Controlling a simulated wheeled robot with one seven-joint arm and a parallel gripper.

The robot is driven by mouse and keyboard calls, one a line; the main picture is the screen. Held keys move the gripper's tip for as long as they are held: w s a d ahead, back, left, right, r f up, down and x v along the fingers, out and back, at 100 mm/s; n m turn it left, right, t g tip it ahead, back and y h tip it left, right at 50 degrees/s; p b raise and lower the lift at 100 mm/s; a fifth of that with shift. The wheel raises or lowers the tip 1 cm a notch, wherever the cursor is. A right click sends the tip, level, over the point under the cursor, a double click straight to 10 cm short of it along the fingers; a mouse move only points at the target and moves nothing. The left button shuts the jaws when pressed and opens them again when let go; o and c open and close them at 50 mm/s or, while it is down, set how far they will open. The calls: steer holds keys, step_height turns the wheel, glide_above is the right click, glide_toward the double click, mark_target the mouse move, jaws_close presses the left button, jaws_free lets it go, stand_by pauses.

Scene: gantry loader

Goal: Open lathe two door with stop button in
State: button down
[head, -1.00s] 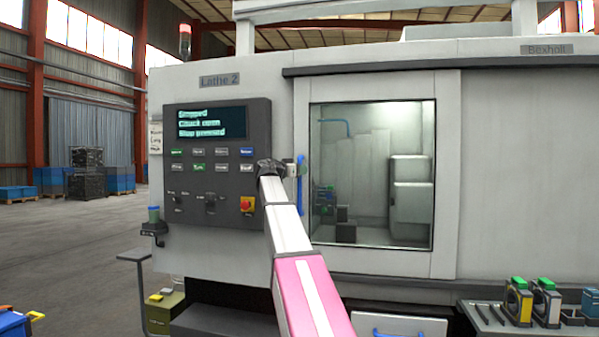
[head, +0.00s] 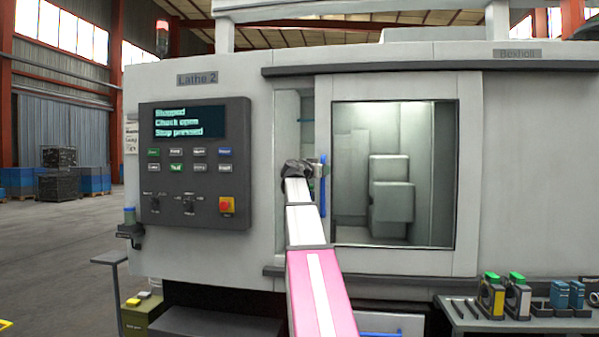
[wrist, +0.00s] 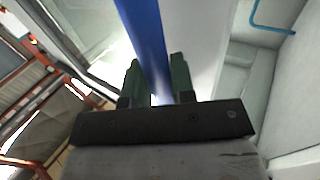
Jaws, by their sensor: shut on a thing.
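The lathe 2 door (head: 467,180) is a light grey sliding panel with a large window, and it stands partly open, with a narrow gap at its left edge. Its blue upright handle (head: 323,190) is on the left side of the door. My gripper (wrist: 155,85) is shut on the blue handle, which also shows between the fingers in the wrist view (wrist: 143,30). The screen (head: 189,121) reads stopped, chuck open, stop pressed.
A side table (head: 470,322) with gauges and blocks stands at the lower right, before the lathe. A small stand (head: 108,257) and an olive bin (head: 140,318) are at the lower left. The floor at the left is open.

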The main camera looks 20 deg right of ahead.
glide_toward(428, 171)
steer(key=d, duration=0.5)
steer(key=shift+r, duration=0.15)
steer(key=c, duration=1.1)
jaws_free()
steer(key=shift+o, duration=0.6)
steer(key=v, duration=1)
steer(key=shift+a, duration=0.35)
